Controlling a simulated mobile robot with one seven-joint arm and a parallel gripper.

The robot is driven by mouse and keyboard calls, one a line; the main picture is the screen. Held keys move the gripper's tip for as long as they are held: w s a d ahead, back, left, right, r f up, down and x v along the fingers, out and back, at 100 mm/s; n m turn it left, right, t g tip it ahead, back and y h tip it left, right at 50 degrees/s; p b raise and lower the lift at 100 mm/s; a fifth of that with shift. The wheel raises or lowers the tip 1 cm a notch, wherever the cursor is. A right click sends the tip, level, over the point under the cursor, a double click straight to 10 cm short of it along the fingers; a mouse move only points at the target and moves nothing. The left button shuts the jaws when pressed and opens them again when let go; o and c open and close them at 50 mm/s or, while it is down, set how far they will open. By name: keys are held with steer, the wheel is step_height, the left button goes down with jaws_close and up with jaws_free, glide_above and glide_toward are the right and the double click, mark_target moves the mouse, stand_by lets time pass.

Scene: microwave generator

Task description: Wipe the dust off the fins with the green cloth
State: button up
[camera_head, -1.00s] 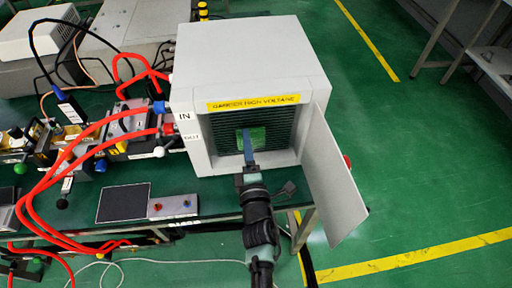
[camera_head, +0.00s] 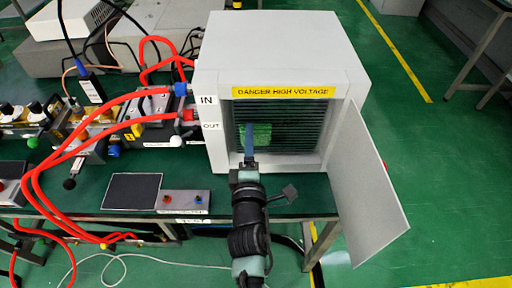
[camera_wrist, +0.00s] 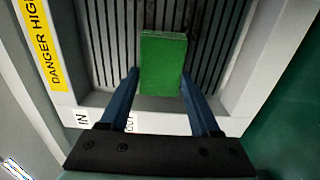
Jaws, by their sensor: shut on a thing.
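The green cloth (camera_head: 262,134) is a small block-like pad inside the open front of the white cabinet (camera_head: 280,50). Dark horizontal fins (camera_head: 305,125) fill the opening behind it. My gripper (camera_head: 249,135) reaches into the opening with its blue fingers on the cloth. In the wrist view the cloth (camera_wrist: 163,62) sits between the two fingertips, in front of the fins (camera_wrist: 110,40). Whether the cloth touches the fins is hard to tell. No dust can be made out at this size.
The cabinet door (camera_head: 365,185) stands open at the right of my arm. Red hoses (camera_head: 60,150) run to the cabinet's left side, by the IN and OUT labels. A dark flat panel (camera_head: 132,191) lies on the table at the left. The floor at the right is clear.

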mark_target(265, 135)
steer(key=d+r+p, duration=0.2)
steer(key=p, duration=0.5)
steer(key=shift+d+r, duration=0.1)
steer(key=shift+d, duration=0.3)
steer(key=shift+d+p, duration=0.35)
steer(key=shift+p, duration=0.25)
steer(key=shift+d+p, duration=1.8)
steer(key=shift+d, duration=0.25)
steer(key=shift+d+p, duration=0.5)
steer(key=shift+d, duration=1.5)
